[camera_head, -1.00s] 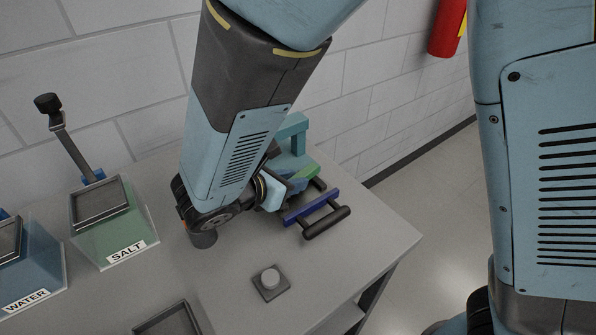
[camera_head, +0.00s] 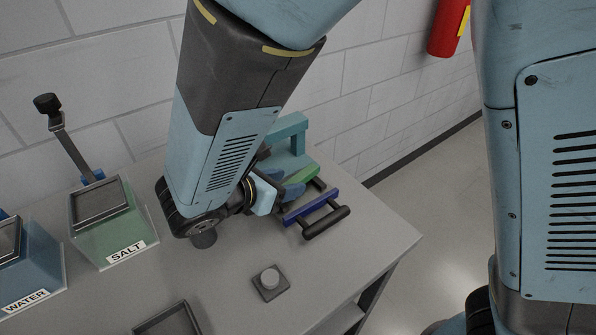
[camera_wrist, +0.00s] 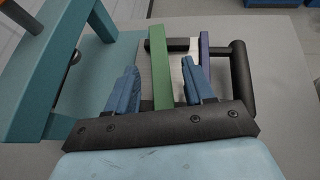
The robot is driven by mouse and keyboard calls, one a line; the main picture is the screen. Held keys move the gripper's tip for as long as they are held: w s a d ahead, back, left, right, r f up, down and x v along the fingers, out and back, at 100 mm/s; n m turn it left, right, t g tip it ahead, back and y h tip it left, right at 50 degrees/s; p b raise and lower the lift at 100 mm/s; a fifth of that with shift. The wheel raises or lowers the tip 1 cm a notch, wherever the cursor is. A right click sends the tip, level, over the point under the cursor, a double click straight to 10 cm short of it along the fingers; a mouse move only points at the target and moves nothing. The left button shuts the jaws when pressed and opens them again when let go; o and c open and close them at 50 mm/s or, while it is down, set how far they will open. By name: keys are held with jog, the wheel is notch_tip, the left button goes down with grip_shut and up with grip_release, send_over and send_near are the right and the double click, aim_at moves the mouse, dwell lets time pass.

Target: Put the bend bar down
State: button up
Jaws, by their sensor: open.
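A bar assembly lies on the grey table, with a green bar (camera_head: 302,179), a blue-violet bar (camera_head: 311,207) and a thick black rod (camera_head: 327,222). I cannot tell which part is named the bend bar. In the wrist view, the green bar (camera_wrist: 159,66) lies between the two blue fingers of my gripper (camera_wrist: 160,84), with a gap on each side. The blue-violet bar (camera_wrist: 204,52) and the black rod (camera_wrist: 241,78) are outside the right finger. My gripper (camera_head: 282,188) is open. My arm hides part of the assembly in the head view.
A teal frame (camera_head: 288,133) stands close behind my gripper, at the left in the wrist view. A salt bin (camera_head: 112,232) and a water bin (camera_head: 30,267) stand at the left.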

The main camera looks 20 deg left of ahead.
jog(key=v, duration=1.1)
jog(key=shift+s+a, duration=0.2)
jog(key=shift+a, duration=0.05)
jog(key=shift+f, duration=0.1)
jog(key=w+d+r+m+g, duration=0.4)
jog(key=w+d+m, duration=0.3)
jog(key=d, duration=0.4)
jog(key=w+d+r+m+g, duration=0.35)
jog(key=w+d+m, duration=0.3)
jog(key=d, duration=0.35)
jog(key=s+d+r+m+t+y, duration=0.1)
jog(key=d+r+m+y, duration=0.1)
jog(key=d+m, duration=0.6)
jog(key=s+d+r+m+t+y, duration=0.1)
jog(key=s+d+r+m+y, duration=0.1)
jog(key=d+m, duration=0.7)
jog(key=d+r+y, duration=0.1)
jog(key=d+r, duration=0.1)
jog(key=d, duration=0.3)
jog(key=shift+d+r+y, duration=0.25)
jog(key=shift+d+y, duration=0.05)
